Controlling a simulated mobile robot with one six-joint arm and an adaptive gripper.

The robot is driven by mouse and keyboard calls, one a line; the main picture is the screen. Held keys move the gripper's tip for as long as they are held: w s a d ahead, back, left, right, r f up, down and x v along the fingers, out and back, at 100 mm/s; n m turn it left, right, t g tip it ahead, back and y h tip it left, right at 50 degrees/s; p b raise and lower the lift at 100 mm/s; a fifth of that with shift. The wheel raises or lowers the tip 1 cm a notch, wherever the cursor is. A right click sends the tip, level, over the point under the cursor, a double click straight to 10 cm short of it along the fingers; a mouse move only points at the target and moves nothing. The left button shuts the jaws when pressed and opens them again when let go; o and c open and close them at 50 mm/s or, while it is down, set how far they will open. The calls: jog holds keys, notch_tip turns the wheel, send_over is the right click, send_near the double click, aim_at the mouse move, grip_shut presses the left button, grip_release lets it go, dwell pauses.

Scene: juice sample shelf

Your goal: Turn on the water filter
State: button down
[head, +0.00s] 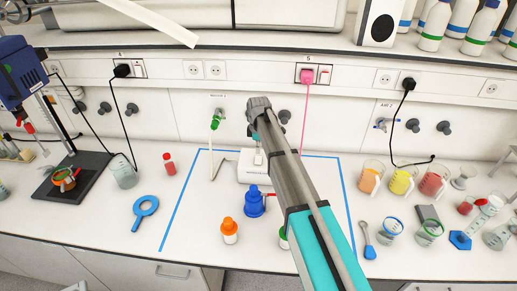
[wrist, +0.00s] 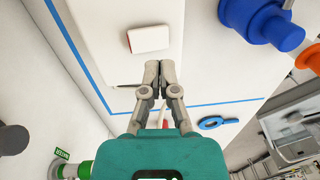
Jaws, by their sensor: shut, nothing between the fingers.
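The water filter appears to be the white unit (head: 252,168) on the bench inside the blue outline, partly hidden behind my arm in the head view. In the wrist view, its white body (wrist: 105,22) fills the upper middle and carries a red and white switch (wrist: 148,39). I cannot tell which way the switch is set. My gripper (wrist: 160,68) is shut and empty. Its fingertips appear just below the switch in the wrist view, and I see no clear contact. In the head view my arm hides the fingers.
A green water tap (head: 215,121) is on the wall left of the unit. A blue bottle (head: 253,202) and an orange-capped bottle (head: 229,231) stand in front. Filled beakers (head: 402,180) stand to the right. A pink cable (head: 305,118) hangs from a wall socket.

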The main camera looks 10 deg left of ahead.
aim_at(258, 163)
notch_tip(258, 163, up, 10)
jog(key=s+p, duration=0.1)
jog(key=p, duration=0.8)
jog(key=shift+s+f, duration=0.15)
jog(key=shift+s, duration=0.05)
dwell(0.4)
jog(key=s+d+f+m+b, duration=0.4)
jog(key=s+d+m, duration=0.2)
jog(key=s+d, duration=0.2)
jog(key=s+d+f+m+b, duration=0.5)
jog(key=s+d+m, duration=0.1)
jog(key=s+d, duration=0.2)
jog(key=s+d+f+m+t+b, duration=0.1)
jog(key=s+d+f+m+b, duration=0.4)
jog(key=s+d, duration=0.3)
jog(key=shift+s+d+f+m, duration=0.25)
jog(key=shift+d+m, duration=0.25)
jog(key=shift+d, duration=0.3)
